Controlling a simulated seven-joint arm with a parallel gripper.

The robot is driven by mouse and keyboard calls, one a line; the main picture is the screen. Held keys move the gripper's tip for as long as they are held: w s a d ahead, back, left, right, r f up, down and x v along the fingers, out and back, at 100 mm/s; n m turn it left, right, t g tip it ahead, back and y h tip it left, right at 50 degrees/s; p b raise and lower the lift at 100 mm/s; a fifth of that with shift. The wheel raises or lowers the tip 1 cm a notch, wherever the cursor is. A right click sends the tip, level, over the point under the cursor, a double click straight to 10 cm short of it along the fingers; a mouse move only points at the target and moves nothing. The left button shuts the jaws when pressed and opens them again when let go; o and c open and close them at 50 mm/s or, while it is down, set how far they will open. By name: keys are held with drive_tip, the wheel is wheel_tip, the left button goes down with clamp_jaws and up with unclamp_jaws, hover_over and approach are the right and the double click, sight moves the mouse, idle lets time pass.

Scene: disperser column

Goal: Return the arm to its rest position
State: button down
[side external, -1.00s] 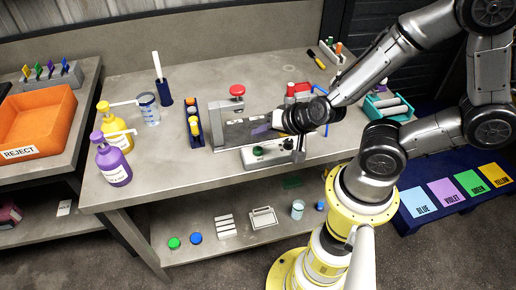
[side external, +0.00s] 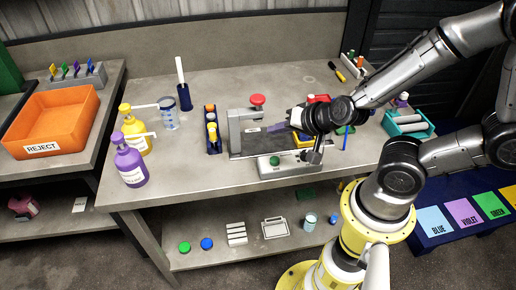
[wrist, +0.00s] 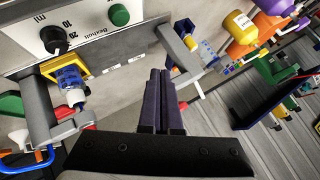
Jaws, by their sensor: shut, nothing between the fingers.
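My gripper (side external: 277,128) is over the workbench (side external: 212,184), just right of the grey disperser column (side external: 235,132) with its red knob (side external: 257,100). In the wrist view its dark purple fingers (wrist: 161,76) are pressed together with nothing between them. The arm reaches in from the upper right. The disperser's front panel (side external: 275,166) has a green button; the wrist view shows the button (wrist: 119,15) and a black dial (wrist: 54,40) at upper left. I cannot tell whether the fingers touch anything below them.
Purple (side external: 131,162) and yellow (side external: 138,134) pump bottles stand at the bench's left, near a beaker (side external: 169,122) and a blue vial rack (side external: 206,128). A teal tray (side external: 388,124) is at right. An orange reject bin (side external: 20,133) is on the left bench.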

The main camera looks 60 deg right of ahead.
drive_tip(key=s+a+r+n+y, duration=0.1)
drive_tip(key=a+r+n+y, duration=0.15)
drive_tip(key=r, duration=0.45)
drive_tip(key=s+a+r+n+y, duration=0.1)
drive_tip(key=r+n, duration=0.2)
drive_tip(key=r, duration=0.5)
drive_tip(key=s+d+f+n+g+h, duration=0.1)
drive_tip(key=s+n+g, duration=0.3)
drive_tip(key=s, duration=0.6)
drive_tip(key=shift+s+d+f+n+h, duration=0.3)
drive_tip(key=shift+d+n, duration=0.2)
drive_tip(key=shift+n, duration=0.25)
